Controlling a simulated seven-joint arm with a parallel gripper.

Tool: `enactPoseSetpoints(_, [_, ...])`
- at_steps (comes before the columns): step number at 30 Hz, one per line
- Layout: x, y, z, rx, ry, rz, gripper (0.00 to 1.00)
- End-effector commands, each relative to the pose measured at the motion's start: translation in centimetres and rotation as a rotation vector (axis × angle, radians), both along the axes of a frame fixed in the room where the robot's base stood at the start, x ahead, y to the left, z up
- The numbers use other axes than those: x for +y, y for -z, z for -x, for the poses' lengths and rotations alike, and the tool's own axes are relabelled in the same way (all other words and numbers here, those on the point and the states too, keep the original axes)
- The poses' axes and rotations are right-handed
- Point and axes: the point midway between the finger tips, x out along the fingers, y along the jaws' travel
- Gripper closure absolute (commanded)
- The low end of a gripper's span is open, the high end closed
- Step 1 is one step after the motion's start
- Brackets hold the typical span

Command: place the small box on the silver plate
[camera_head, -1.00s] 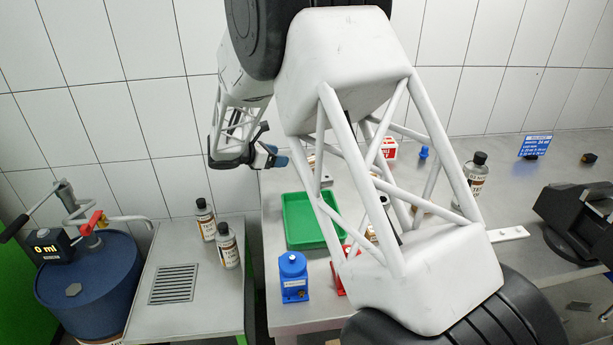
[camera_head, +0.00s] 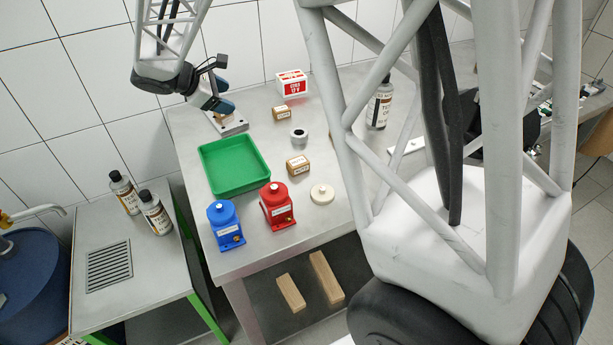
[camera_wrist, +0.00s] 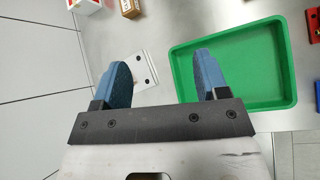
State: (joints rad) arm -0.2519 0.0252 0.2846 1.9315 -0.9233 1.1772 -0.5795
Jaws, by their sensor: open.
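Two small tan boxes with white labels stand on the steel table, one at the back (camera_head: 281,113) and one nearer the middle (camera_head: 297,165). I cannot tell which one the task means. A small tan box also shows at the top edge of the wrist view (camera_wrist: 131,8). The silver plate (camera_head: 236,127), flat with dark holes, lies behind the green tray; it also shows in the wrist view (camera_wrist: 147,68), partly hidden by a finger. My gripper (camera_head: 214,98) has blue fingertips, spread apart and empty, above the table near the plate; it also shows in the wrist view (camera_wrist: 162,65).
A green tray (camera_head: 205,153) sits right beside the plate. Blue (camera_head: 225,226) and red (camera_head: 277,207) containers stand in front. A red-white box (camera_head: 291,84), grey ring (camera_head: 299,135), cream disc (camera_head: 322,194) and bottle (camera_head: 380,103) stand around.

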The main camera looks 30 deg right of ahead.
Motion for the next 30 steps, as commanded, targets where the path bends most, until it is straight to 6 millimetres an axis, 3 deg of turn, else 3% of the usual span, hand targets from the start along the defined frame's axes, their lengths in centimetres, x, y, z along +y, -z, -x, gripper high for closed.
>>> enactPoseSetpoints(12, [-3.9, -3.9, 11.5, -0.179, 0.305, -0.267, 0.33])
enactPoseSetpoints(30, [-5.6, -5.4, 27.2, -0.423, 0.769, -0.631, 0.33])
